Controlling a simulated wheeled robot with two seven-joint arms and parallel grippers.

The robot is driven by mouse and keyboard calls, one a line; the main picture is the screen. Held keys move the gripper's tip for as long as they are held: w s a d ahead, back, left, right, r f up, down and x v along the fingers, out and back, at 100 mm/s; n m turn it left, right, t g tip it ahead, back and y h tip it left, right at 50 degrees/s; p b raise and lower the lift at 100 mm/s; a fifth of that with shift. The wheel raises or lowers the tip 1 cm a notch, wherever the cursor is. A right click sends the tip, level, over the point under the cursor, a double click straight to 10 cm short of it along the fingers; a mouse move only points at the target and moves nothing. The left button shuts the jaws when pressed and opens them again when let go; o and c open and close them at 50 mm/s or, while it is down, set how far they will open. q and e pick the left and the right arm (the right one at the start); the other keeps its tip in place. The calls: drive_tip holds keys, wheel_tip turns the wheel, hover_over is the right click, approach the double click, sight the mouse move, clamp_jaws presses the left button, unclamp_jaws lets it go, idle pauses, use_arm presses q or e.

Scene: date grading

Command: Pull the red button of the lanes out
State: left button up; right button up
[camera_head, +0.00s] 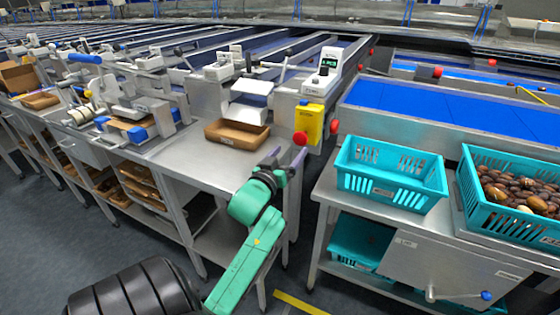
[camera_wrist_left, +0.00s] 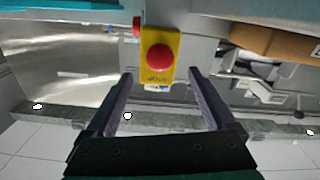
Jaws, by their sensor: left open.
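The red button (camera_head: 300,138) is a round mushroom head on a yellow box (camera_head: 313,121) at the end of the lanes. In the left wrist view the red button (camera_wrist_left: 159,58) faces me, with the yellow box (camera_wrist_left: 161,38) around it and lettering beneath. My left gripper (camera_head: 286,158) is open and empty, just in front of and slightly below the button in the head view. In the left wrist view its two fingers (camera_wrist_left: 161,75) stand to either side of the button's line, apart from it. My right gripper is not in view.
A second red button (camera_head: 334,127) sits right of the yellow box. A cardboard tray (camera_head: 237,134) lies on the steel table at left. Turquoise crates (camera_head: 390,190) stand at right, one full of dates (camera_head: 520,190). A blue conveyor (camera_head: 430,108) runs behind.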

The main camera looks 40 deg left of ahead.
use_arm(q)
drive_tip(key=v, duration=0.6)
drive_tip(key=shift+s, duration=0.15)
drive_tip(key=shift+d, duration=0.1)
